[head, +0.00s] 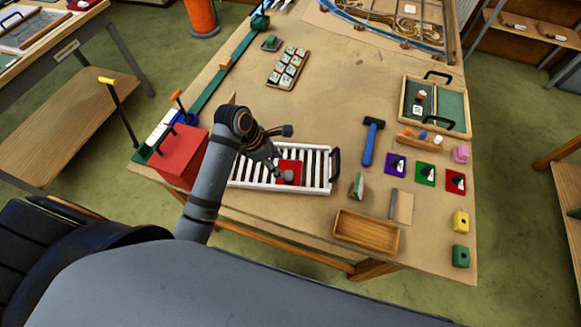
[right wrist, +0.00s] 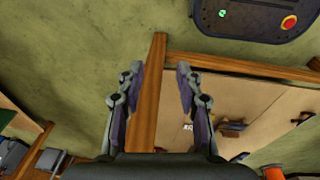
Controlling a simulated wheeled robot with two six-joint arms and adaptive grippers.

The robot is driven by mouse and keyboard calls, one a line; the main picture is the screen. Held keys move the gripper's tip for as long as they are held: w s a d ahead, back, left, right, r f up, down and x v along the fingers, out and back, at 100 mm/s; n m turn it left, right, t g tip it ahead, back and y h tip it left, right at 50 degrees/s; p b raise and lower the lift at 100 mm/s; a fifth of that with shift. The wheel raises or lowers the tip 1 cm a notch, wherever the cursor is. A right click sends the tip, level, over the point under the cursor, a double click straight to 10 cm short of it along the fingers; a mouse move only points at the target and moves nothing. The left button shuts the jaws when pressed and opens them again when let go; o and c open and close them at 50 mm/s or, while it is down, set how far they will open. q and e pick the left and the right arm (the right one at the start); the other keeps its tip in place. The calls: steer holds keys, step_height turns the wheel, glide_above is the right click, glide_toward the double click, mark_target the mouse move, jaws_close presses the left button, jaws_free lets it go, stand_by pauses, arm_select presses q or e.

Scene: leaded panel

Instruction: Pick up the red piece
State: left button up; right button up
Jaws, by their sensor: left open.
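A red piece (head: 297,166) lies flat on the white slatted rack (head: 324,170), with a small grey knob at its lower left. My left gripper (head: 284,146) is open above the rack, at the upper left of this piece, and seems apart from it.
A red box (head: 181,157) stands left of the rack. A blue hammer (head: 370,143), a wooden tray (head: 367,231) and an open case (head: 405,100) lie to the right. A card of small tiles (head: 274,77) lies farther back. The table's middle is mostly clear.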

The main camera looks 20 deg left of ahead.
mark_target(290, 173)
arm_select(q)
steer(key=shift+s+d+f, duration=0.25)
steer(key=shift+d+f, duration=0.1)
steer(key=shift+f, duration=0.15)
steer(key=shift+s+d+f, duration=0.2)
steer(key=shift+d+f, duration=0.1)
steer(key=shift+f, duration=0.2)
arm_select(e)
steer(key=s, duration=0.7)
arm_select(q)
steer(key=shift+w+d+f, duration=0.15)
steer(key=shift+w+f, duration=0.55)
steer(key=shift+w, duration=0.1)
steer(key=shift+p+x, duration=0.95)
steer(key=shift+x, duration=1.15)
steer(key=shift+d+f, duration=0.3)
steer(key=c, duration=0.9)
steer(key=shift+w, duration=0.1)
jaws_close()
arm_select(e)
steer(key=w, duration=0.1)
steer(key=w+r, duration=0.1)
steer(key=w, duration=0.1)
steer(key=w+r, duration=0.1)
steer(key=w, duration=0.1)
steer(key=shift+w+a+r, duration=0.1)
steer(key=shift+w+r, duration=0.05)
